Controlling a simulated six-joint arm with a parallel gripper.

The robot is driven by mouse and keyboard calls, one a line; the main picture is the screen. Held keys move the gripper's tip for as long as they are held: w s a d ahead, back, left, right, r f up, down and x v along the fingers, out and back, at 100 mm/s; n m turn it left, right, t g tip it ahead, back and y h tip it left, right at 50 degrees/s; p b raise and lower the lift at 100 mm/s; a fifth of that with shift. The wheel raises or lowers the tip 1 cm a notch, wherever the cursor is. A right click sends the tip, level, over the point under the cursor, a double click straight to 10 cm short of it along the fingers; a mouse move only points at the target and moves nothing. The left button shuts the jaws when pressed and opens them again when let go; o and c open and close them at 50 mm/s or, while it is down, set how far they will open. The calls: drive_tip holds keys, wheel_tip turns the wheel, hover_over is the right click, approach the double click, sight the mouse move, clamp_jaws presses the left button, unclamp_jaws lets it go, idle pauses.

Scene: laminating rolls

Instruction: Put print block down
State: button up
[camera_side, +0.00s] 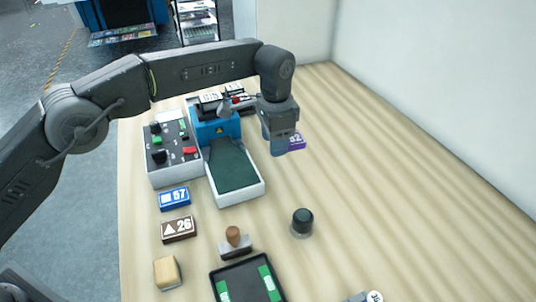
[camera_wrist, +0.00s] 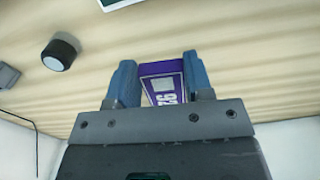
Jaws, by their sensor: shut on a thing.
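My gripper (camera_side: 281,140) is shut on a purple print block (camera_side: 297,142) with white marks on its face. In the wrist view the purple block (camera_wrist: 161,83) sits between the two blue-grey fingers of my gripper (camera_wrist: 160,92), and its far end shows past them. In the side view the fingers hide part of the block. It is over the bare wood to the right of the blue machine; I cannot tell whether it touches the table.
A blue machine (camera_side: 217,127) with a green-bedded tray (camera_side: 260,190) stands to the left, beside a control box (camera_side: 158,175). A blue block (camera_side: 174,199), a brown block (camera_side: 178,229), a stamp (camera_side: 234,241) and a black knob (camera_side: 302,221) are nearer. The right side is clear.

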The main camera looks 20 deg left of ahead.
drive_tip(key=shift+r, duration=0.65)
drive_tip(key=a+r+n, duration=0.3)
drive_tip(key=a+r, duration=0.1)
drive_tip(key=a, duration=0.7)
drive_tip(key=a+r+n, duration=0.3)
drive_tip(key=a+r, duration=0.2)
drive_tip(key=a, duration=0.6)
drive_tip(key=shift+n, duration=0.3)
drive_tip(key=s+a+f, duration=0.8)
drive_tip(key=shift+s+a+f, duration=0.25)
drive_tip(key=shift+s+f, duration=0.05)
